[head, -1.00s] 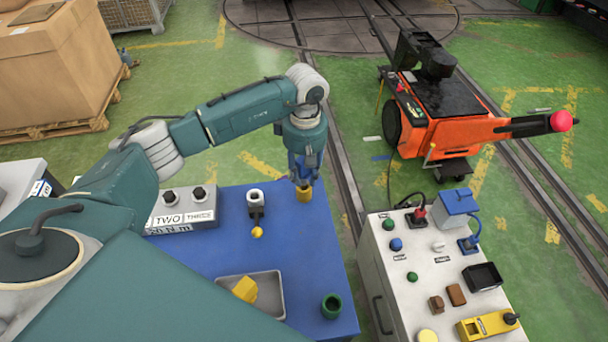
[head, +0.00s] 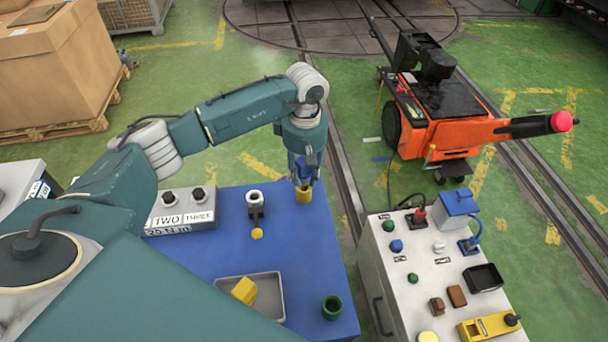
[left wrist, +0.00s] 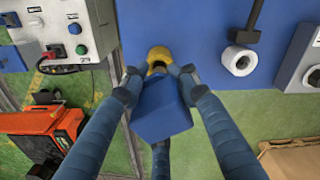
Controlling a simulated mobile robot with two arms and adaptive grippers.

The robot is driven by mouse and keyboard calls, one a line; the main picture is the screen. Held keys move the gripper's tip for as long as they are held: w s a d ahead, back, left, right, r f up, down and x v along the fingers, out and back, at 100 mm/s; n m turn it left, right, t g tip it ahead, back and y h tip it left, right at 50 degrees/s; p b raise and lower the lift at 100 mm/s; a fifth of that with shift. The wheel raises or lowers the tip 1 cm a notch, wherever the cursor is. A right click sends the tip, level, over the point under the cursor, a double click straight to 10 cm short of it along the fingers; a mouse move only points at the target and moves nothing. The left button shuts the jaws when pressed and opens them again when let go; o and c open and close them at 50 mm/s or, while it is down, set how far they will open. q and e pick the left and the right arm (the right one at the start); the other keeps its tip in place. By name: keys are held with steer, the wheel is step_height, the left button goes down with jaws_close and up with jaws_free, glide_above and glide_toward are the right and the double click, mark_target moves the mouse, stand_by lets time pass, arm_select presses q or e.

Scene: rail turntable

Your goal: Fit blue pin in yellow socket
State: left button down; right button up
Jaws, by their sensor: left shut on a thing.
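My left gripper (head: 303,177) points down and is shut on the blue pin (left wrist: 162,112), a blocky piece between its fingers. The yellow socket (head: 304,196) stands on the far right part of the blue table. The pin is over the socket in the head view. In the left wrist view the socket (left wrist: 158,55) shows just past the pin and fingertips, partly hidden by them. I cannot tell whether the pin's lower end is inside the socket. My right gripper is not in view.
The blue table (head: 225,245) also holds a grey tray (head: 281,300) with a yellow block, a green cup (head: 332,307), a white ring-topped fixture (head: 255,197) and a labelled knob box (head: 180,222). A control cabinet (head: 385,268) stands to the right, across a gap.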

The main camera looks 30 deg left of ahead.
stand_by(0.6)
arm_select(q)
steer(key=shift+f+b, duration=1)
steer(key=shift+b, duration=0.15)
steer(key=c, duration=1.2)
jaws_free()
steer(key=shift+r, duration=0.1)
step_height(320, 180, up, 12)
